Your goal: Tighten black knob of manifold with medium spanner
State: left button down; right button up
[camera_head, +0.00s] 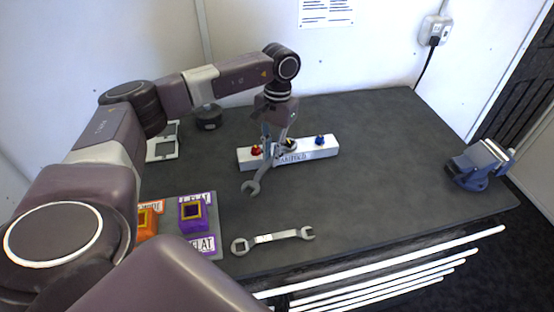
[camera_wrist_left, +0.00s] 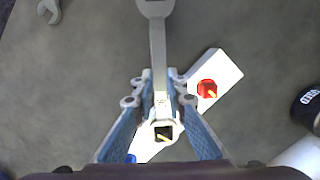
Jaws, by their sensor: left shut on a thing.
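The white manifold (camera_head: 322,151) lies on the dark table with a red knob (camera_head: 256,150), a blue knob (camera_head: 320,140) and a black knob between them, mostly hidden by my left gripper (camera_head: 275,142). My left gripper is shut on a grey spanner (camera_head: 263,173), whose open end points toward the front left of the manifold. In the left wrist view, the spanner (camera_wrist_left: 158,50) runs between the fingers and its ring end lies over the manifold's middle. Something dark with a yellow mark shows through the ring. I cannot tell whether the ring is around the knob or above it.
A second, larger spanner (camera_head: 275,237) lies near the table's front edge. Purple (camera_head: 193,217) and orange (camera_head: 147,222) blocks sit on a mat at left. A black round object (camera_head: 208,117) stands at back left, a blue vise (camera_head: 480,166) at right. The right middle table is clear.

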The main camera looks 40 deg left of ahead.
pick_arm(q)
jog(key=shift+a+m, duration=0.4)
jog(key=shift+a, duration=0.05)
dwell(0.3)
jog(key=shift+w+d+n, duration=0.1)
jog(key=shift+d+n, duration=0.7)
jog(key=shift+n, duration=0.1)
jog(key=shift+r+p, duration=1.3)
jog(key=shift+r, duration=1.7)
jog(key=c, duration=2.6)
grip_release()
grip_shut()
